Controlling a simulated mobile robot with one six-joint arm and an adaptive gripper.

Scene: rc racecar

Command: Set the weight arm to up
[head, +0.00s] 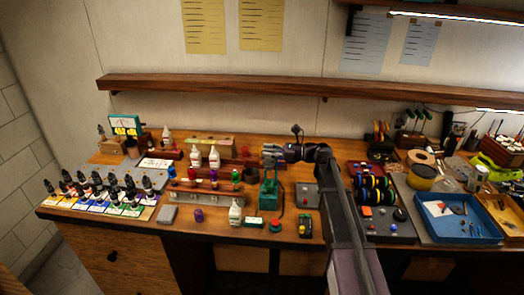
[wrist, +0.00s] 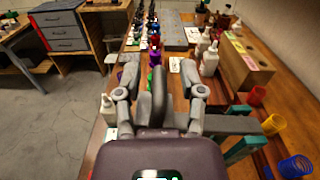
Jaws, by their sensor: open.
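A green stand (head: 270,195) stands upright near the front middle of the bench in the head view. In the wrist view a teal part (wrist: 243,147) and a grey flat bar (wrist: 232,125) show at the lower right, likely of the same stand. I cannot clearly make out the weight arm or its angle. My gripper (head: 272,153) points left, just above or at the stand's top. In the wrist view my gripper (wrist: 160,95) is open, its fingers apart on both sides of a dark grey rounded bar (wrist: 158,90). Contact cannot be told.
White bottles (head: 235,212) and a rack with coloured items (head: 205,180) stand left of the stand. A red button (head: 275,226) is in front. A blue tray (head: 455,222) lies right. A wooden shelf (head: 210,86) runs above. The floor (wrist: 50,115) is clear left of the bench.

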